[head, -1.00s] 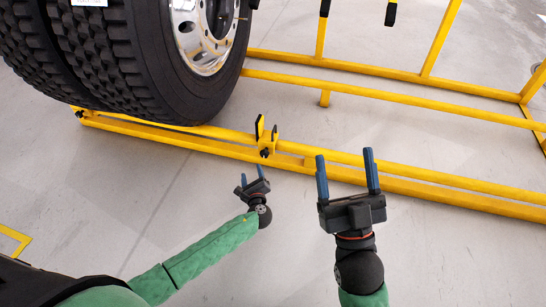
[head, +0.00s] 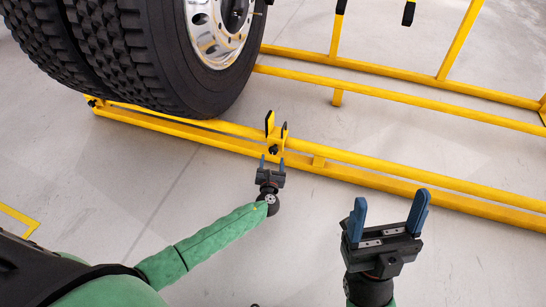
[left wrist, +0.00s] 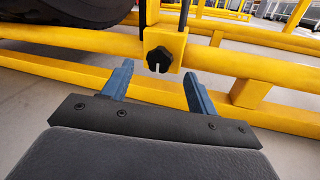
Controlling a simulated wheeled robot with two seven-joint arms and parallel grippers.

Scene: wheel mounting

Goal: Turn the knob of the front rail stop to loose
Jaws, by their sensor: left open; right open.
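The front rail stop (head: 277,136) is a yellow bracket with black-faced plates on the near yellow rail, right of the big tyre. Its black knob (head: 274,150) faces me; in the left wrist view the lobed knob (left wrist: 160,59) shows a white mark pointing down. My left gripper (head: 272,162) is open just in front of the stop. In the left wrist view its blue fingers (left wrist: 158,80) spread to either side below the knob, apart from it and empty. My right gripper (head: 388,215) is open and empty, off to the right over the floor.
A large dual truck tyre (head: 150,60) with a silver rim stands at the upper left on the yellow frame. The yellow rails (head: 400,182) run across to the right, and a lower beam lies along the floor. The grey floor (head: 240,260) in front is clear.

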